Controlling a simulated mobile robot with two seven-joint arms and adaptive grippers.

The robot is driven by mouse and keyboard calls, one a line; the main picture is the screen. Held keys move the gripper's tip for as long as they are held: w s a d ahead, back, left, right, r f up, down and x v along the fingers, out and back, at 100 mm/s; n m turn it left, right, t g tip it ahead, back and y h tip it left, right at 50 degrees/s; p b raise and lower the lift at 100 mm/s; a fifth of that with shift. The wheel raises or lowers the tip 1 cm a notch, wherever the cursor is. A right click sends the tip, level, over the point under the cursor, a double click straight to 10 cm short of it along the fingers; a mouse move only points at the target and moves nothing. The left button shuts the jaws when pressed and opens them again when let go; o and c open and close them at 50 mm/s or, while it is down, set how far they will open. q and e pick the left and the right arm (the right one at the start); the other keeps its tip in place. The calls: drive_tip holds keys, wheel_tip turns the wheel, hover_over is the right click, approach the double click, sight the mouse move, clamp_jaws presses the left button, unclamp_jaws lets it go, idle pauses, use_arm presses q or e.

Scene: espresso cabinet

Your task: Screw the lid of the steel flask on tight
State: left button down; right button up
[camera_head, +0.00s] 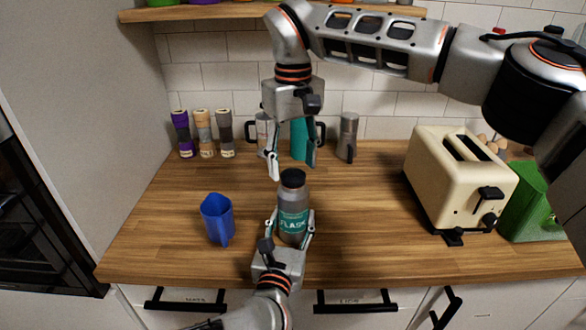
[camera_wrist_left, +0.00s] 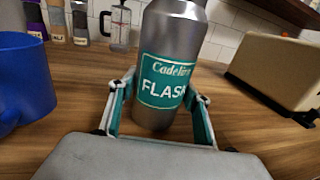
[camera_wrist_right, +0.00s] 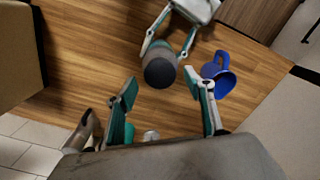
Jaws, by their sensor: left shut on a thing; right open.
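The steel flask (camera_head: 293,205) stands upright on the wooden counter, with a green label reading FLASK. Its dark lid (camera_head: 293,178) sits on the top; whether it is tight cannot be told. My left gripper (camera_head: 292,226) is shut around the flask's body from the front; the flask fills the left wrist view (camera_wrist_left: 168,75) between its fingers. My right gripper (camera_head: 291,172) points down from above, open and empty, its fingers at or above lid height and slightly behind the flask. In the right wrist view the lid (camera_wrist_right: 160,72) lies just beyond the open fingertips (camera_wrist_right: 162,88).
A blue mug (camera_head: 218,218) stands left of the flask.

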wheel_tip(320, 180, up, 2)
drive_tip(key=shift+r, duration=0.1)
drive_tip(key=shift+c, duration=0.4)
